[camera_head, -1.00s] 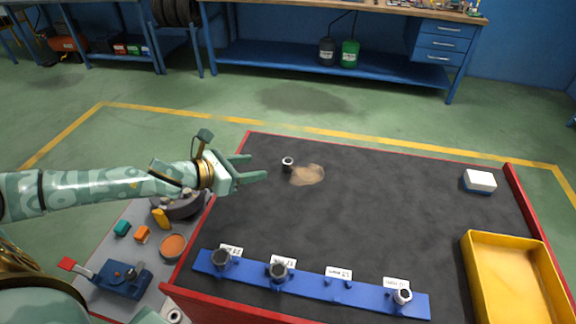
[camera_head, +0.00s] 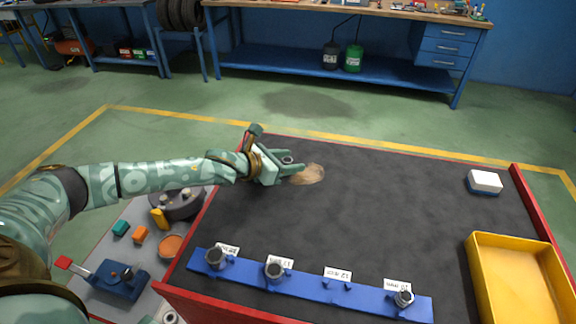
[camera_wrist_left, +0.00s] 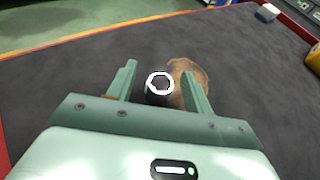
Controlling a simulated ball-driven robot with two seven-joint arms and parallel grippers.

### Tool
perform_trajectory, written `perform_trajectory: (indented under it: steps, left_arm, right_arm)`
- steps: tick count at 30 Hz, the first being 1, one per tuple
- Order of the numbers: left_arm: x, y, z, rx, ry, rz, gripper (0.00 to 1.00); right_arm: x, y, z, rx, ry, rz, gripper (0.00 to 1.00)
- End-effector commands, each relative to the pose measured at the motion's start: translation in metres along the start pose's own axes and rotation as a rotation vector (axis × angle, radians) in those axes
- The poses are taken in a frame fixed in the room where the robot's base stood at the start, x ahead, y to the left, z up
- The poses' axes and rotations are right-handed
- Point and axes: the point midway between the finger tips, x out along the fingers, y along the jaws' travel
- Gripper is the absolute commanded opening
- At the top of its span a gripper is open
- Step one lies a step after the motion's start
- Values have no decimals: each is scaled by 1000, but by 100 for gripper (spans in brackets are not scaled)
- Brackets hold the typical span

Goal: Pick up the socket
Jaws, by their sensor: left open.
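The loose socket (camera_head: 288,160) stands upright on the dark mat near the far left edge, beside a brown stain. In the head view it is partly hidden by my left gripper (camera_head: 300,165). In the left wrist view the socket (camera_wrist_left: 160,84) shows its bright ring end between the two fingers of my left gripper (camera_wrist_left: 158,85). The fingers are open, one on each side of it, with a gap to each. My right gripper is not in view.
A blue rail (camera_head: 315,287) with several labelled places, some holding sockets, lies along the near edge. A yellow tray (camera_head: 473,275) is at the right, and a white-and-blue block (camera_head: 485,181) at the far right. Red edges border the dark mat (camera_head: 380,220), whose middle is clear.

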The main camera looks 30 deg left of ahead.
Motion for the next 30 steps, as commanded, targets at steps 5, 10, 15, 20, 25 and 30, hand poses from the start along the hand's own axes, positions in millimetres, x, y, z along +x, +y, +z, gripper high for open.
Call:
perform_trajectory:
  steps: [5, 10, 15, 20, 25, 30]
  left_arm:
    - [-1, 0, 1, 0, 0, 0, 37]
    - [-1, 0, 0, 0, 0, 0, 2]
    - [-1, 0, 1, 0, -1, 0, 2]
    - [-3, 0, 5, 1, -2, 0, 2]
    - [-13, 1, 30, 5, -5, 2, 2]
    - [-41, -29, 65, 3, -5, -4, 2]
  right_arm:
    - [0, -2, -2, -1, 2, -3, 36]
    - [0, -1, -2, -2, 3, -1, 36]
    - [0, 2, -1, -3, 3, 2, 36]
    - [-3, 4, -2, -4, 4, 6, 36]
    - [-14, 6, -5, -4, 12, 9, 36]
    - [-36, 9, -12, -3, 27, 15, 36]
